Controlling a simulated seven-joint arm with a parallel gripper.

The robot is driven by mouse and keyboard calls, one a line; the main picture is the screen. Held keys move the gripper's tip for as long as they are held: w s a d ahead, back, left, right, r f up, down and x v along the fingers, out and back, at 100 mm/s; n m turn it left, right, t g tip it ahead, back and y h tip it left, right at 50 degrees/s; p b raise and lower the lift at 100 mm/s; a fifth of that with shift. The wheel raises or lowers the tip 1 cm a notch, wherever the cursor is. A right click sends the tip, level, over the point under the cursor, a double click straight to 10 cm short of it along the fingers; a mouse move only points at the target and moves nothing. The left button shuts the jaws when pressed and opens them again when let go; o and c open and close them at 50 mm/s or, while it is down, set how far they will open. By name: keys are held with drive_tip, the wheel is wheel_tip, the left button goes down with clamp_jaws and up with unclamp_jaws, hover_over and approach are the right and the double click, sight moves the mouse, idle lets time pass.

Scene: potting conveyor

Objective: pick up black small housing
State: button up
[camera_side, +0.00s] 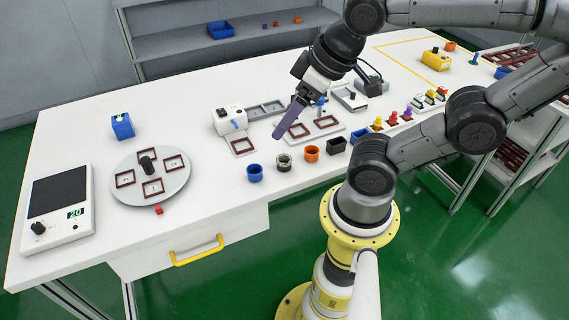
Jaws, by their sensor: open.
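A row of small cup-like housings stands near the front edge of the white table. The black small housing (337,145) is in this row, upright, between an orange housing (312,154) and a blue one (356,136). A dark housing with a pale rim (284,162) and another blue housing (255,173) stand farther left. My gripper (286,127) has purple fingers and is tilted, above the table behind the row and left of the black housing. It is open, with nothing seen in it; the fingers overlap in this view.
A round grey turntable (178,190) with brown frames and a scale (60,212) are at the left. A white plate (308,138) with brown frames lies behind the row. Several coloured knobs (392,118) stand at the right. The table's front left is mostly clear.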

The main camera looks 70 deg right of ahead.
drive_tip(key=m+g, duration=0.5)
drive_tip(key=m, duration=1.5)
hover_over(284, 157)
drive_tip(key=a, duration=0.1)
wheel_tip(284, 157, down, 7)
wheel_tip(284, 157, down, 8)
drive_tip(key=shift+s+a+f, duration=0.1)
drive_tip(key=shift+f, duration=0.1)
drive_tip(key=shift+s+a+f, duration=0.1)
drive_tip(key=shift+s+f, duration=0.05)
drive_tip(key=shift+f, duration=1.2)
drive_tip(key=shift+s+a+f, duration=0.1)
drive_tip(key=shift+f, duration=1.2)
drive_tip(key=shift+c, duration=0.4)
